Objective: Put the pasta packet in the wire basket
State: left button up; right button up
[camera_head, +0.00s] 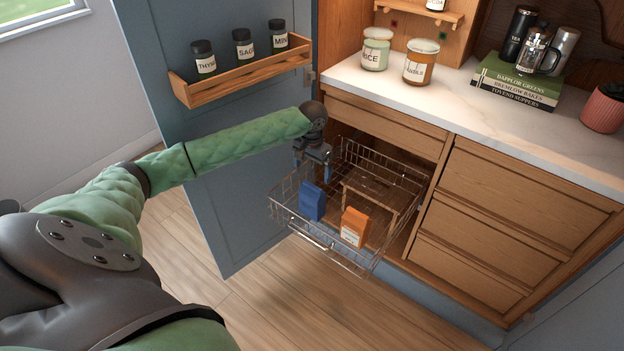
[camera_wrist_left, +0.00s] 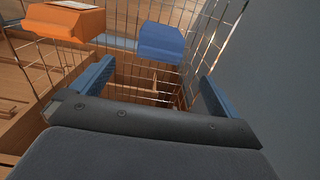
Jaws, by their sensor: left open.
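The wire basket (camera_head: 345,262) is pulled out of the cabinet. A blue packet (camera_head: 312,200) stands inside it at the left, and an orange packet (camera_head: 354,226) with a white label stands near its front. I cannot read which one is pasta. My left gripper (camera_head: 313,160) is over the basket's back left side, behind the blue packet and apart from it. In the left wrist view its blue fingers (camera_wrist_left: 155,88) are spread with nothing between them. The blue packet (camera_wrist_left: 161,42) and orange packet (camera_wrist_left: 66,20) show beyond the fingers there. My right gripper is out of view.
A small wooden rack (camera_head: 372,196) stands in the basket. The open blue door (camera_head: 215,155) bears a spice shelf (camera_head: 245,80) close to my left arm. The marble counter (camera_head: 470,105) holds jars, books and a pink pot (camera_head: 604,108). Floor in front is clear.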

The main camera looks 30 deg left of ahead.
pick_arm(q)
jog(key=shift+r, duration=1.45)
